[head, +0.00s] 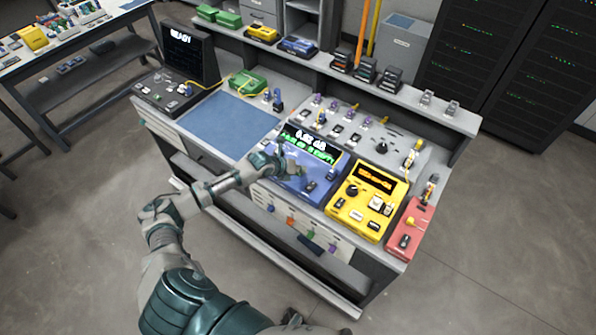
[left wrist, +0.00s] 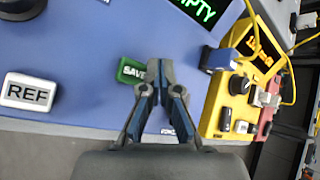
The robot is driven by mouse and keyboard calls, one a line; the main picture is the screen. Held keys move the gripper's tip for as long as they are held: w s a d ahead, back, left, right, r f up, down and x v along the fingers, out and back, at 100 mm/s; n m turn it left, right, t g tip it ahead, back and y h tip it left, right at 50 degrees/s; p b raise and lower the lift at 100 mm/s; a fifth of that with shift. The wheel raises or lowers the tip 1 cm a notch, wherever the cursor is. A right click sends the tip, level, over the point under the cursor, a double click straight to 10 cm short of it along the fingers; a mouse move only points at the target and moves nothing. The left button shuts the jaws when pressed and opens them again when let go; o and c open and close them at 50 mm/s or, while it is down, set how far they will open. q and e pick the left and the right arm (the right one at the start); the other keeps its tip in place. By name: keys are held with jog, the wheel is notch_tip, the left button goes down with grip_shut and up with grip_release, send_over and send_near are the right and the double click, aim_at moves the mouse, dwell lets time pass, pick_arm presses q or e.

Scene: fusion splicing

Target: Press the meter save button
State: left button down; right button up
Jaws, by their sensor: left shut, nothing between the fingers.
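The blue meter (head: 296,186) stands at the front of the bench, with its lit screen (head: 310,143) showing green and white text. In the left wrist view, the green save button (left wrist: 128,72) is on the blue meter face (left wrist: 88,48). My left gripper (left wrist: 159,66) is shut and empty. Its fingertips overlap the right part of the button in this view; I cannot tell whether they touch it. In the head view my left gripper (head: 285,164) is over the meter and hides part of it. My right gripper is not in view.
A white REF button (left wrist: 28,92) is left of the save button. A yellow device (head: 367,200) and a red device (head: 409,230) stand to the right of the meter. A blue mat (head: 228,124) lies clear to the left. A dark monitor (head: 188,52) stands beyond it.

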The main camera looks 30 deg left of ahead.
pick_arm(q)
jog(key=shift+a, duration=0.1)
jog(key=shift+a+f, duration=0.1)
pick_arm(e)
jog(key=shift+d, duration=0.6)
pick_arm(q)
jog(key=shift+a, duration=0.15)
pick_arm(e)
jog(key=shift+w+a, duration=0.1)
pick_arm(q)
jog(key=shift+a, duration=0.15)
jog(key=shift+a+r, duration=0.3)
jog(key=shift+r, duration=0.15)
jog(key=shift+a+r, duration=0.1)
jog(key=shift+r, duration=0.05)
jog(key=shift+a+r, duration=0.15)
jog(key=shift+r, duration=0.1)
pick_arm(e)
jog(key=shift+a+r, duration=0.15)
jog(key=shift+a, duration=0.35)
